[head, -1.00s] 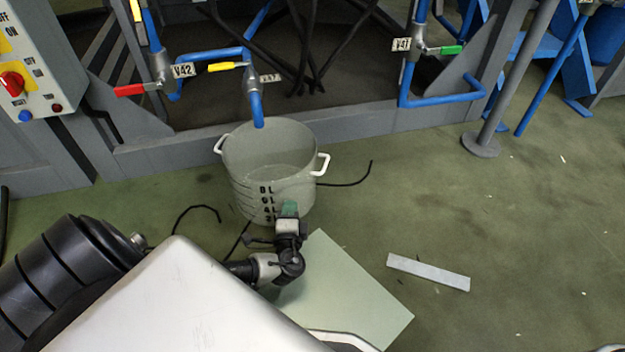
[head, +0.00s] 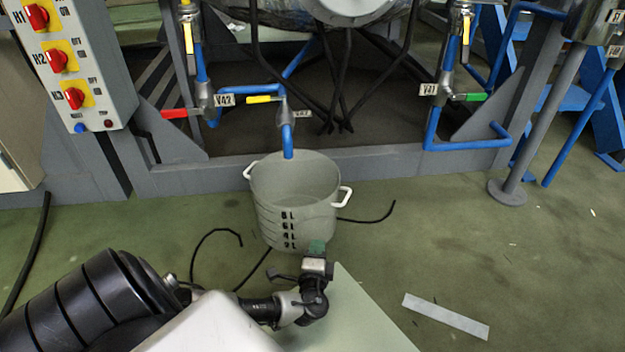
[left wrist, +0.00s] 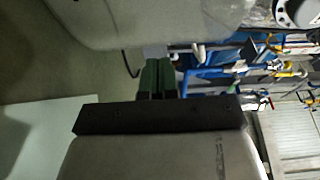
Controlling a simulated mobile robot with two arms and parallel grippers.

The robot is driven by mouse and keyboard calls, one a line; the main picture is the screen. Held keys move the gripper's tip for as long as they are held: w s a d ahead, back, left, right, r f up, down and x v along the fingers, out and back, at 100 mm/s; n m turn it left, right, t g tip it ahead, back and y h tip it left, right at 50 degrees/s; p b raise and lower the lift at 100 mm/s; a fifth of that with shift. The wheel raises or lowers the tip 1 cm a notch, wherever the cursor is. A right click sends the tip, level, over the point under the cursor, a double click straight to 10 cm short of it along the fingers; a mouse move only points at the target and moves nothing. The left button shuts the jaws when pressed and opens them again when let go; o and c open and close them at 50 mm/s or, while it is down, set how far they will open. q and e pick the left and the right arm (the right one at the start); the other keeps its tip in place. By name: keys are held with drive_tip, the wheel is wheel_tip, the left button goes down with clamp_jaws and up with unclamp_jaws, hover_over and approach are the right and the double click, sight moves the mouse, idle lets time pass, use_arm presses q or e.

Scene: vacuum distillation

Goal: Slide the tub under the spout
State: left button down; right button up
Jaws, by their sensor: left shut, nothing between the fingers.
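The grey tub (head: 295,212), with white side handles and litre marks on its front, stands upright on the green floor. The end of the blue spout (head: 288,152) shows at the tub's far rim in the head view, over or just behind it; I cannot tell which. My left gripper (head: 317,246) is at the tub's near lower wall, with its green fingers shut and empty. In the left wrist view the closed fingers (left wrist: 157,75) point at the tub's wall (left wrist: 150,20); whether they touch it is unclear. My right gripper is not in view.
A grey frame sill (head: 225,175) runs behind the tub. Black cables (head: 215,232) lie on the floor at both sides. A pale sheet (head: 350,315) and a light strip (head: 445,316) lie in front. A switch box (head: 75,65) hangs at left. Floor to the right is mostly clear.

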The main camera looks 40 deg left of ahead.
use_arm(q)
drive_tip(key=p+v, duration=0.4)
drive_tip(key=v, duration=0.5)
drive_tip(key=shift+s, duration=0.3)
drive_tip(key=shift+s+d, duration=0.1)
drive_tip(key=shift+d, duration=0.05)
